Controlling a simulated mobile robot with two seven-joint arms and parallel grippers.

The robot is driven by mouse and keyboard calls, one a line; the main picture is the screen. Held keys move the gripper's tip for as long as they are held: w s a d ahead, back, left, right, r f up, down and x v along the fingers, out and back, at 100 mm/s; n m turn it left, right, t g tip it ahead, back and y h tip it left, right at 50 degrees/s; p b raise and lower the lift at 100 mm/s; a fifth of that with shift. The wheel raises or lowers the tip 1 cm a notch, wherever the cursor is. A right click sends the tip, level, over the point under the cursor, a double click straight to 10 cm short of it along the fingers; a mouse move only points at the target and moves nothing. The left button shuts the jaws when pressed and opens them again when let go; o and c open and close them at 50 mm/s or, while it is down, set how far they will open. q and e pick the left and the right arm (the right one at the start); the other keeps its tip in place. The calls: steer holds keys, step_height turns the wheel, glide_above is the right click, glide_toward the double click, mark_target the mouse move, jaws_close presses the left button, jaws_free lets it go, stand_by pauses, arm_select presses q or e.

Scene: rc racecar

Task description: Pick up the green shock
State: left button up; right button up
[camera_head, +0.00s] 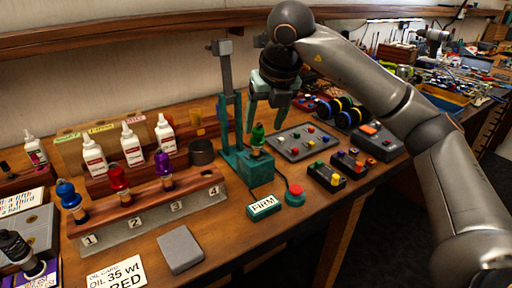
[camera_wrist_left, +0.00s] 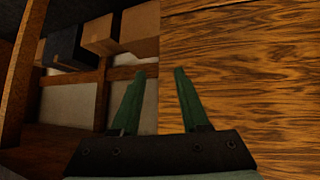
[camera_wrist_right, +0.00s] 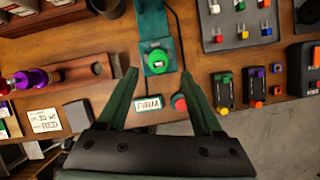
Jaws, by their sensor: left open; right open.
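The green shock (camera_head: 258,136) stands upright in the teal test stand (camera_head: 255,172) near the middle of the bench. In the right wrist view the green shock (camera_wrist_right: 158,60) shows from above, just beyond and between the fingertips. My right gripper (camera_head: 264,118) is open and empty, close above the shock in the head view; it also shows in the right wrist view (camera_wrist_right: 160,78). My left gripper (camera_wrist_left: 160,75) is open and empty over a bare wooden surface, seen only in the left wrist view.
A numbered wooden rack (camera_head: 150,212) left of the stand holds blue, red and purple shocks. A FIRM label (camera_head: 264,207) and red button (camera_head: 295,195) lie in front of the stand. A grey tray (camera_head: 302,142) with small colored parts is to the right. White bottles (camera_head: 131,146) stand behind the rack.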

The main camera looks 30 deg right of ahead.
mark_target(260, 132)
steer(key=shift+a+x, duration=0.2)
steer(key=shift+x, duration=2.9)
steer(key=shift+w, duration=0.1)
steer(key=shift+c, duration=0.4)
jaws_close()
